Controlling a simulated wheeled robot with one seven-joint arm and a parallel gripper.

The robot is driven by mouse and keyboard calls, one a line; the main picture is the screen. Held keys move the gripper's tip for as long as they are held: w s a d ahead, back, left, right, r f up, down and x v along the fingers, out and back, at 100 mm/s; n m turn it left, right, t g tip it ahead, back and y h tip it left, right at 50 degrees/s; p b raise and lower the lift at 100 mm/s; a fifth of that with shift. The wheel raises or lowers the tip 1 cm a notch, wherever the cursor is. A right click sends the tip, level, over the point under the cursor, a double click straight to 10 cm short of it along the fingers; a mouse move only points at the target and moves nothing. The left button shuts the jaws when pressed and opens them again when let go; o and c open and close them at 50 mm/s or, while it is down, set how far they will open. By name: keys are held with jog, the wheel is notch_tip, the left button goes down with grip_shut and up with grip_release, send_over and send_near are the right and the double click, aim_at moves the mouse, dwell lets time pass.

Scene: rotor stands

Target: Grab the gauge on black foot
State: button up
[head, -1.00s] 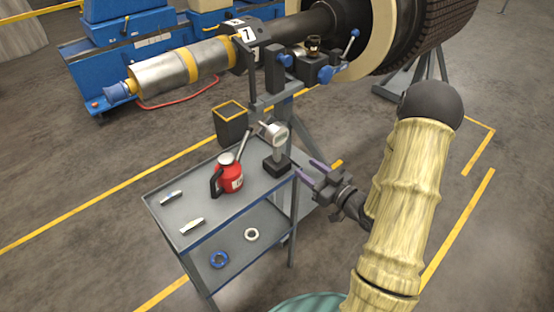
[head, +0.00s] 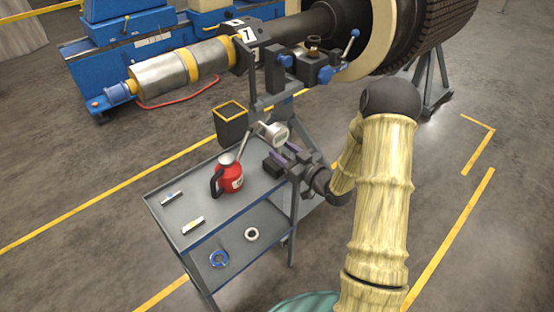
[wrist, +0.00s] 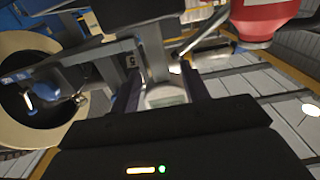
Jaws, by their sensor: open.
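The gauge (head: 275,133) has a pale head with a small display on a grey post. Its black foot (head: 272,166) stands upright on the cart's top shelf, near the right end, partly behind my gripper. My gripper (head: 283,154) is open, its fingers reaching to the post from the right. In the wrist view the post (wrist: 153,50) and the gauge head (wrist: 166,96) show between the two fingers (wrist: 160,85), with the foot (wrist: 140,10) at the top edge. I cannot tell whether either finger touches the post.
A red can (head: 230,177) with a spout stands just left of the gauge on the grey cart (head: 200,215). Two small pale items lie further left. Two rings lie on the lower shelf. A dark bin (head: 231,128) and the rotor stand (head: 268,92) are close behind.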

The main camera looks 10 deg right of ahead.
aim_at(279, 149)
jog(key=x, duration=0.5)
jog(key=shift+w, duration=0.1)
dwell(0.3)
grip_shut()
dwell(1.3)
